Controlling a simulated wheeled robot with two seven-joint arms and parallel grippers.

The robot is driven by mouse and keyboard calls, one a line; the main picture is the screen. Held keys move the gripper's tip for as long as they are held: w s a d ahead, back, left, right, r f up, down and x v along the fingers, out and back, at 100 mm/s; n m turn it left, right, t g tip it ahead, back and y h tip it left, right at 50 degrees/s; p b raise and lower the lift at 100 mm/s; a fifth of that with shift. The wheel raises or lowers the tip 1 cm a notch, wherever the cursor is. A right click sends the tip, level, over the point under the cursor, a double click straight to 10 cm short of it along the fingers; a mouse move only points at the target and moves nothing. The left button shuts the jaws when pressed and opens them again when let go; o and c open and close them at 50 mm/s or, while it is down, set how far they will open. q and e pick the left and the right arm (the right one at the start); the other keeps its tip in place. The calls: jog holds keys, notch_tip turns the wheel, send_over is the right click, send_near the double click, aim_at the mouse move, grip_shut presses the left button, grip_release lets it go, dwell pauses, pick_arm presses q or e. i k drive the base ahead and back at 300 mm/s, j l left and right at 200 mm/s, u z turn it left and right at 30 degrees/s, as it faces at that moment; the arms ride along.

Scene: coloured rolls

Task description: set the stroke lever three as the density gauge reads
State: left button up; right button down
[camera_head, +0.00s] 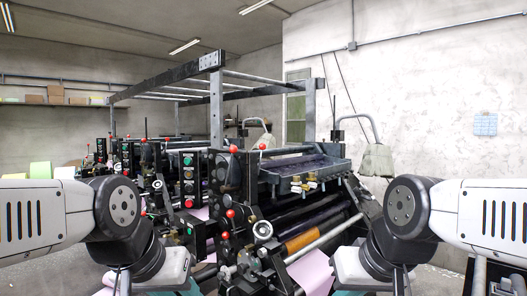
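A black printing press (290,190) stands in front of me. Several levers with red ball knobs rise from its near side, among them an upper lever knob (233,149), a second upper knob (262,146) and a lower knob (230,213). No numbers are readable, so I cannot tell which is stroke lever three. A round silver disc (263,230) sits low on the near side; I cannot tell if it is a gauge. No density reading is legible. My two arms come in from left and right and bend down; both grippers are out of the picture.
A button panel (188,175) stands left of the levers. More press units (125,155) run back to the left. Pink sheet (312,272) and an orange-brown roller (310,237) lie low at the front. A metal frame (216,110) spans above. A pale wall (420,90) stands at right.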

aim_at(262, 147)
jog(key=i+z, duration=0.35)
jog(key=i+j+z, duration=0.1)
jog(key=z, duration=0.25)
jog(key=i+j+z, duration=0.2)
jog(key=z, duration=0.15)
jog(key=i, duration=0.1)
